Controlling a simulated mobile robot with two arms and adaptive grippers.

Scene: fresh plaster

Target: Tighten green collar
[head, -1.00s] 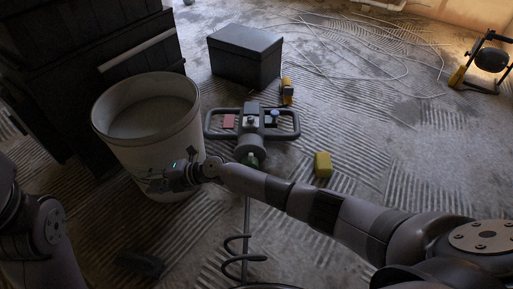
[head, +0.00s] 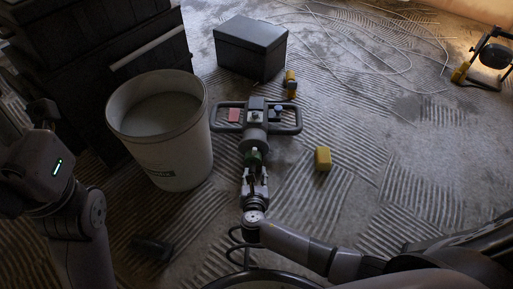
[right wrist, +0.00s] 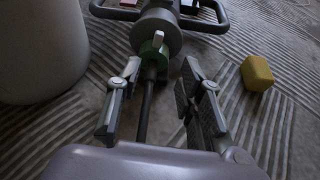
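A mixer with a looped handle frame (head: 284,129) and grey motor body (head: 253,138) lies on the floor ahead. Its green collar (head: 253,157) sits at the near end of the body, where the shaft starts. In the right wrist view the green collar (right wrist: 148,54) has a pale tab on it, and the dark shaft (right wrist: 147,105) runs toward me. My right gripper (head: 255,174) is just short of the collar. Its fingers (right wrist: 161,66) are spread on both sides of the shaft, not touching the collar. My left gripper (head: 42,113) is a dark, unclear shape at far left.
A bucket of pale mix (head: 160,150) stands left of the mixer. A black box (head: 250,50) is behind it. A yellow block (head: 323,159) lies to the right. Dark stacked cases (head: 80,60) stand at left, a work lamp (head: 490,55) at far right. Loose cable lies behind.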

